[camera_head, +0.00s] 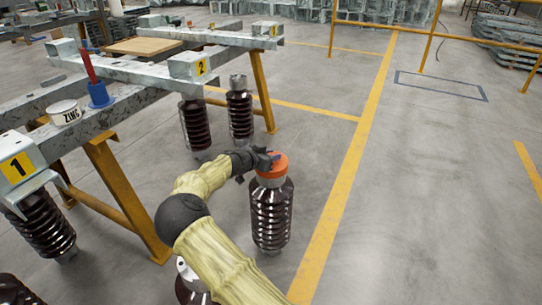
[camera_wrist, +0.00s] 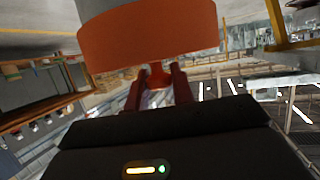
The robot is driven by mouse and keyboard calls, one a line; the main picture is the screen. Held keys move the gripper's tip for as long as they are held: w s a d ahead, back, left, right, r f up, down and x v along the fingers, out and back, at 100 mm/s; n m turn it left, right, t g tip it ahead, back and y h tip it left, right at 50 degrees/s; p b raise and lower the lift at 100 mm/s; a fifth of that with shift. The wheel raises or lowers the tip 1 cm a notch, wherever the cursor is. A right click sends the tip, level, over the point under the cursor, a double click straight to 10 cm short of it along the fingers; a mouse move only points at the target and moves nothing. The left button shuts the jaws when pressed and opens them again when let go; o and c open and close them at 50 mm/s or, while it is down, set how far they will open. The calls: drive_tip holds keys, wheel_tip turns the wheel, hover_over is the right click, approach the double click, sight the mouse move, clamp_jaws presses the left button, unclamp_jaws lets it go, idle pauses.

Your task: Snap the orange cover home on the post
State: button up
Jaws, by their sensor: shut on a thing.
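The orange cover (camera_head: 276,171) is at the top of a dark brown ribbed post (camera_head: 272,218), over its grey metal cap. The post stands upright on the floor. My gripper (camera_head: 268,158) reaches the cover from the left. In the wrist view, the cover (camera_wrist: 150,38) fills the upper middle, with a grey round part (camera_wrist: 100,8) against its edge. My gripper's two fingers (camera_wrist: 158,82) are shut on a small orange tab of the cover. Whether the cover is fully seated cannot be told.
A steel frame on yellow trestles (camera_head: 125,190) stands at left, with a ZINC tin (camera_head: 64,113) and a blue holder (camera_head: 99,95). Two more brown posts (camera_head: 240,113) stand behind.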

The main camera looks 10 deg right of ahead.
drive_tip(key=shift+f, duration=0.25)
drive_tip(key=o, duration=1.1)
drive_tip(key=shift+c, duration=0.2)
drive_tip(key=shift+r, duration=0.1)
drive_tip(key=p+v, duration=0.5)
drive_tip(key=v, duration=1.2)
drive_tip(key=shift+s, duration=0.2)
drive_tip(key=shift+a, duration=0.1)
